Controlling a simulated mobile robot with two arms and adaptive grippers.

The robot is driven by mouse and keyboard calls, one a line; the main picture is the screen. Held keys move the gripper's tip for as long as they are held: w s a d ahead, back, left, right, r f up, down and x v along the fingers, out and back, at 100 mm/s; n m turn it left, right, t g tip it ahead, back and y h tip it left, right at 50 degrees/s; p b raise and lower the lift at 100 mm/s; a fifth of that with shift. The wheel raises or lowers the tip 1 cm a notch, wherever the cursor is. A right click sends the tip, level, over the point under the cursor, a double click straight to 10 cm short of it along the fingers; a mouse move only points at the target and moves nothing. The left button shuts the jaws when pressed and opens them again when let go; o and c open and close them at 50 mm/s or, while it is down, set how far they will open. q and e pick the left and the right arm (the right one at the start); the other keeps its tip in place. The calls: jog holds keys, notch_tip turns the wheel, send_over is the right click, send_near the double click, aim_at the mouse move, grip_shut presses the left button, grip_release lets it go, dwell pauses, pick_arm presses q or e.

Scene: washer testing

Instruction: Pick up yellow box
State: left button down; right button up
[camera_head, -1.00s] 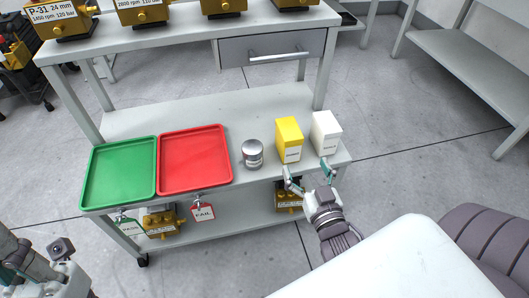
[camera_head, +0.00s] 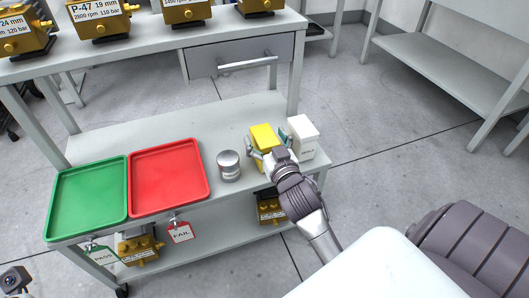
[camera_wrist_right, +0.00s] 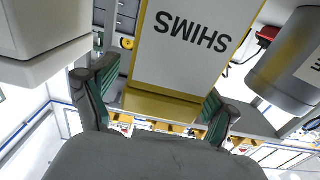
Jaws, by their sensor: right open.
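The yellow box (camera_head: 262,134) stands on the cart's middle shelf between a silver can (camera_head: 228,166) and a white box (camera_head: 303,136). My right gripper (camera_head: 268,149) is open at its near side, partly hiding it. In the right wrist view, the yellow box (camera_wrist_right: 165,105) has a white label reading SHIMS upside down. It lies between the spread green-padded fingers of my right gripper (camera_wrist_right: 158,100), with gaps visible on both sides. Only a small part of my left arm's end (camera_head: 14,281) shows at the bottom left; its jaws cannot be made out.
A green tray (camera_head: 88,198) and a red tray (camera_head: 168,176) lie left of the can, with PASS and FAIL tags hanging below. The white box (camera_wrist_right: 45,30) and can (camera_wrist_right: 290,70) flank the right gripper closely. A drawer (camera_head: 240,58) hangs above the shelf.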

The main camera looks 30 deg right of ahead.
jog(key=shift+w+r, duration=0.1)
jog(key=shift+w, duration=0.2)
jog(key=c, duration=1.4)
